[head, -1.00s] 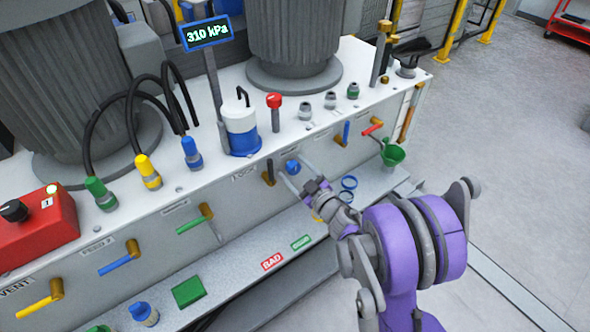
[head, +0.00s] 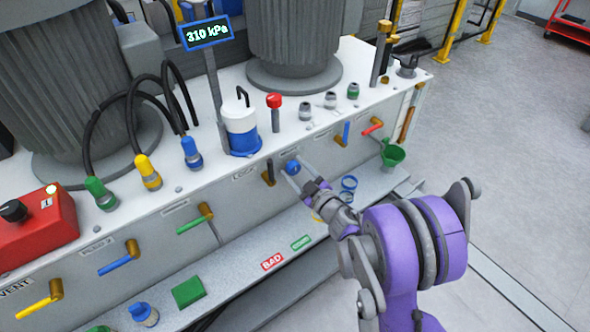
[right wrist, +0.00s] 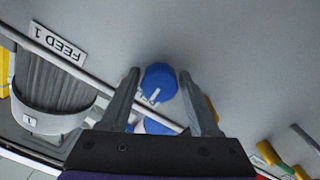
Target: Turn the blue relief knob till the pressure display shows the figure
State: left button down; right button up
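The blue relief knob (head: 292,167) sits on the front face of the grey bench, and its white mark shows in the right wrist view (right wrist: 159,82). My right gripper (head: 293,165) is open, with one finger on each side of the knob. In the right wrist view a narrow gap shows between the knob and each finger (right wrist: 159,74). The pressure display (head: 206,33) on its post reads 310 kPa. My left gripper is not in view.
A black-handled valve (head: 269,173) sits just left of the knob, and a blue-handled one (head: 345,133) is to its right.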

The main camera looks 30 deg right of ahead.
jog(key=shift+o, duration=1.2)
jog(key=shift+s, duration=0.15)
jog(key=s, duration=1)
jog(key=shift+s+d+p, duration=0.25)
jog(key=shift+s+p, duration=0.05)
